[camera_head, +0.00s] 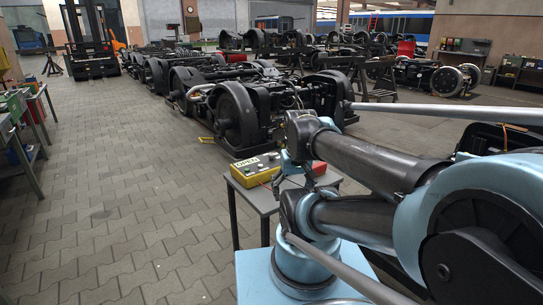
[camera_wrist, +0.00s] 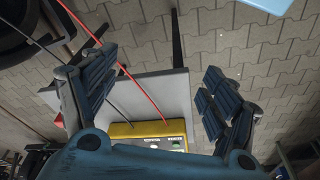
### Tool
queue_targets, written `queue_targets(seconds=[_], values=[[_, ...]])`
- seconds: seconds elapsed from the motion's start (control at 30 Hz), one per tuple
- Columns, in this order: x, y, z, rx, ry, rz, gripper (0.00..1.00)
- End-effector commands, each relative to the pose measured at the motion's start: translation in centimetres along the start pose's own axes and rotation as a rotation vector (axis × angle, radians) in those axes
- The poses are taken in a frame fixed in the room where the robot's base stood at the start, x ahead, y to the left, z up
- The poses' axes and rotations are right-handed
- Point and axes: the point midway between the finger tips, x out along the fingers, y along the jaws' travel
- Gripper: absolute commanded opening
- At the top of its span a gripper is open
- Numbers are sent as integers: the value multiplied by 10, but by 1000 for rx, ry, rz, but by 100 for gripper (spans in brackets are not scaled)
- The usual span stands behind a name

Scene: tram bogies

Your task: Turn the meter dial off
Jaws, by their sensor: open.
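The meter appears to be the yellow box (camera_head: 256,170) on a small grey table (camera_head: 262,198). A label on it reads "OPEN" in the head view. The yellow box also shows in the wrist view (camera_wrist: 140,130), low in the frame, with small labels and marks on its top. I cannot make out the dial; my gripper's base covers part of the box there. In the head view my gripper is beside the box, partly hidden by my arm.
A red lead (camera_wrist: 117,62) and a dark lead (camera_wrist: 50,53) cross the wrist view at the left. Tram bogies (camera_head: 235,110) stand behind the table. A workbench (camera_head: 22,135) is at the far left. The paved floor (camera_head: 110,200) left of the table is clear.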

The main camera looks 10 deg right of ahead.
Motion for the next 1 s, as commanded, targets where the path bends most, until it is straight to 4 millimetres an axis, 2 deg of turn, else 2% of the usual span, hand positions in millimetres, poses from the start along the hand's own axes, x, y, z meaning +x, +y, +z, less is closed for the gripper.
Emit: queue_targets(seconds=[0.03, 0.07, 0.1, 0.27, 0.5, 0.7, 1.0], values=[[-5, 0, -6, 9, -2, 0, 55], [-8, 0, -10, 18, -4, 0, 48], [-13, 0, -17, 30, -8, 0, 46], [-36, 0, -52, 98, -26, 1, 46], [-63, 1, -110, 209, -54, 4, 46], [-78, 1, -163, 302, -77, 10, 46], [-84, 3, -244, 441, -112, 23, 46]])
